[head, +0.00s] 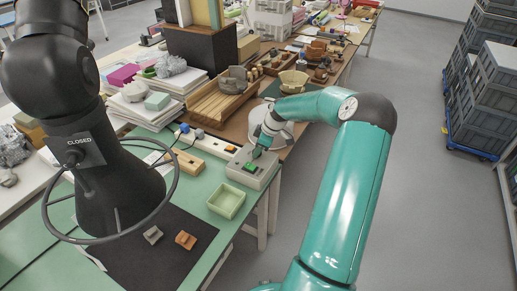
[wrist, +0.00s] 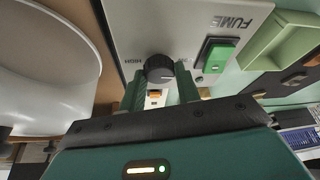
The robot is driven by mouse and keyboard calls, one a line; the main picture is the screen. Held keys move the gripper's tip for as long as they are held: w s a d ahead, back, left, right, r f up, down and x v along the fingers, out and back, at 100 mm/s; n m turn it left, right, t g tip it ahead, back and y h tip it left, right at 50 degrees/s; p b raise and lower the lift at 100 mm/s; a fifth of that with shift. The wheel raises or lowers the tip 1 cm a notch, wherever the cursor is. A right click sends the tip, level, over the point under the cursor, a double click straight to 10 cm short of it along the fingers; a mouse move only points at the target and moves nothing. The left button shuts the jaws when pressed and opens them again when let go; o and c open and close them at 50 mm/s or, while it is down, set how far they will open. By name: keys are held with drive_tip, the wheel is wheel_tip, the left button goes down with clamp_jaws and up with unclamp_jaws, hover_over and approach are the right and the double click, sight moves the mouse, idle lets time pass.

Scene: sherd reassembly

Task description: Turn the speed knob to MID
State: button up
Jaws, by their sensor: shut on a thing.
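The speed knob (wrist: 159,68) is black and round, on the grey face of the fume control box (wrist: 165,25). My gripper (wrist: 160,78) has one finger on each side of the knob and is shut on it. A pale mark shows on the knob, but its exact setting is hard to read. In the wrist view the panel lettering is upside down: HIGH is left of the knob, and a label at the right is partly hidden by a finger. In the head view my gripper (head: 258,151) is at the box (head: 262,178), and the knob is hidden.
A green rocker switch (wrist: 216,55) sits beside the knob, and an orange part (wrist: 154,95) shows between the fingers. A pale green tray (head: 227,201) stands near the box. A wooden block with knobs (head: 184,162) is to its left.

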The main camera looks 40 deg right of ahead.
drive_tip(key=m+h, duration=0.1)
drive_tip(key=m, duration=0.3)
drive_tip(key=shift+s+a+h, duration=0.1)
drive_tip(key=shift+h, duration=0.3)
drive_tip(key=m, duration=0.2)
drive_tip(key=m+h, duration=0.1)
drive_tip(key=m, duration=0.1)
drive_tip(key=shift+a+m+t+h, duration=0.15)
drive_tip(key=shift+m+t+h, duration=0.15)
drive_tip(key=m+h, duration=0.1)
drive_tip(key=m, duration=0.1)
drive_tip(key=m+h, duration=0.1)
drive_tip(key=m, duration=0.2)
drive_tip(key=shift+a, duration=0.15)
drive_tip(key=shift+m+g+h, duration=0.3)
drive_tip(key=shift+m+g, duration=0.4)
drive_tip(key=shift+m, duration=0.6)
drive_tip(key=o, duration=1)
drive_tip(key=shift+c, duration=0.2)
drive_tip(key=shift+r, duration=0.1)
